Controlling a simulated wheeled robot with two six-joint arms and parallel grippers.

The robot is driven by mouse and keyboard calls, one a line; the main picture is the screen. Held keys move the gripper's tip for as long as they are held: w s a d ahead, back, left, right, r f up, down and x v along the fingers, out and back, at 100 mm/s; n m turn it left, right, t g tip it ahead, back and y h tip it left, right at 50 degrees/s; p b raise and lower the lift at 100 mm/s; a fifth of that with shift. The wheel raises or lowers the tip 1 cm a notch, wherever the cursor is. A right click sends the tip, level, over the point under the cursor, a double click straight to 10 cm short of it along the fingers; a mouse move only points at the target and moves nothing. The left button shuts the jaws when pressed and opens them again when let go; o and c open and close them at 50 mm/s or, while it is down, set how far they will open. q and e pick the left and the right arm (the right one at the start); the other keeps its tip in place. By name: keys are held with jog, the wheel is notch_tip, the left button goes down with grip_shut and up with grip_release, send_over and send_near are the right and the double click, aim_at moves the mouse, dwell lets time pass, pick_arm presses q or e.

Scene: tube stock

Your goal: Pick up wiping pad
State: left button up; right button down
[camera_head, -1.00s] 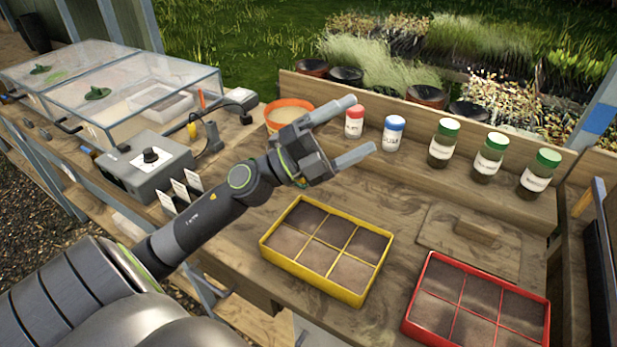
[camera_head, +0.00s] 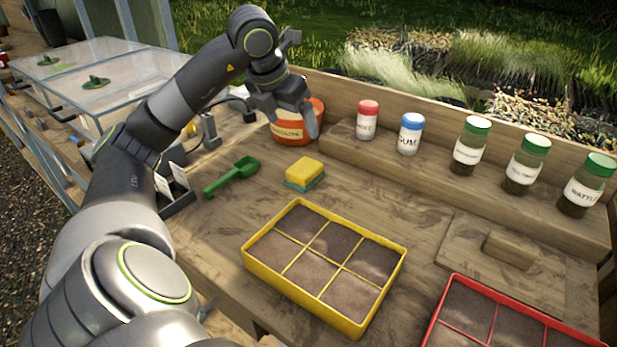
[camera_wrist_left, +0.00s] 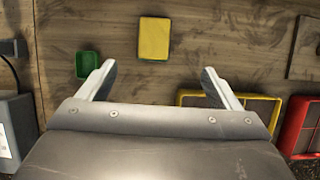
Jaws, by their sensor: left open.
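The wiping pad (camera_head: 305,173) is a small yellow block with a green underside, lying on the wooden bench between the green scoop and the yellow tray. It also shows in the left wrist view (camera_wrist_left: 154,38), beyond the fingertips and roughly midway between them. My left gripper (camera_head: 293,128) is open and empty, pointing down above the bench, in front of the orange pot and behind the pad in the head view. Its two fingers show apart in the left wrist view (camera_wrist_left: 157,75). My right gripper is not in view.
A green scoop (camera_head: 232,176) lies left of the pad. A yellow six-cell tray (camera_head: 254,262) and a red tray (camera_head: 437,322) stand in front and right. The orange pot (camera_head: 313,122) and several labelled jars (camera_head: 410,135) stand behind. Bench right of the pad is clear.

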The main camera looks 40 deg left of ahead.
pick_arm(q)
send_near(304, 167)
jog(key=x, duration=0.5)
jog(key=shift+w+d+p, duration=0.1)
jog(key=shift+w+p, duration=0.25)
jog(key=shift+w, duration=0.05)
jog(key=shift+s+p+x, duration=0.15)
jog(key=shift+p+x, duration=0.05)
jog(key=shift+x, duration=1.15)
jog(key=shift+s+p+x, duration=0.15)
jog(key=shift+p+x, duration=0.05)
jog(key=shift+x, duration=1.15)
jog(key=shift+s, duration=0.1)
jog(key=c, duration=1.1)
